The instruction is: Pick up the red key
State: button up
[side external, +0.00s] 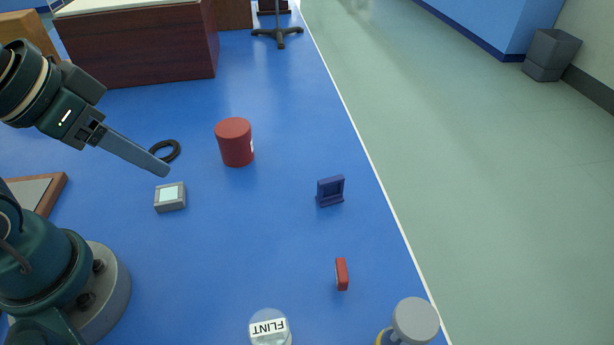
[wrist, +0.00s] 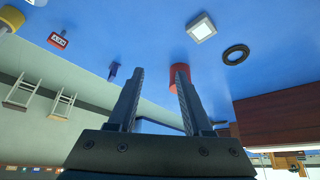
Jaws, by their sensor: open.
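The red key (side external: 342,274) looks like a small red block standing on the blue bench, at the lower right of middle in the side view. In the wrist view it shows at the upper left as a red block (wrist: 58,40) with a pale marking on its face. My gripper (side external: 163,172) is at the left in the side view, above the bench and well apart from the key. In the wrist view its two fingers (wrist: 160,73) are spread with nothing between them.
A red cylinder (side external: 235,143), a grey box with a pale top (side external: 170,197) and a black ring (side external: 165,151) are near my gripper. A dark blue stand (side external: 330,190) is beyond the key. A FLINT jar (side external: 269,328) and a grey-lidded jar (side external: 415,320) stand in front.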

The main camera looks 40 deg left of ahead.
jog(key=shift+c, duration=0.2)
jog(key=w+d+r+n+g+h, duration=0.4)
jog(key=w+d+n+g+h, duration=0.35)
jog(key=w+d, duration=0.25)
jog(key=w+d+f+n+g+h, duration=0.2)
jog(key=w+f+n+g+h, duration=0.1)
jog(key=w+f, duration=0.3)
jog(key=n+g+h, duration=0.1)
jog(key=n, duration=0.1)
send_near(331, 272)
jog(key=a+r, duration=0.1)
jog(key=w+r, duration=0.1)
jog(key=shift+a+r, duration=0.4)
jog(key=shift+s+d+f+g+h, duration=0.1)
jog(key=shift+s+f+g+h, duration=0.05)
jog(key=shift+f+g+h, duration=0.1)
jog(key=x, duration=1.1)
jog(key=shift+d+f, duration=0.1)
jog(key=shift+d, duration=0.2)
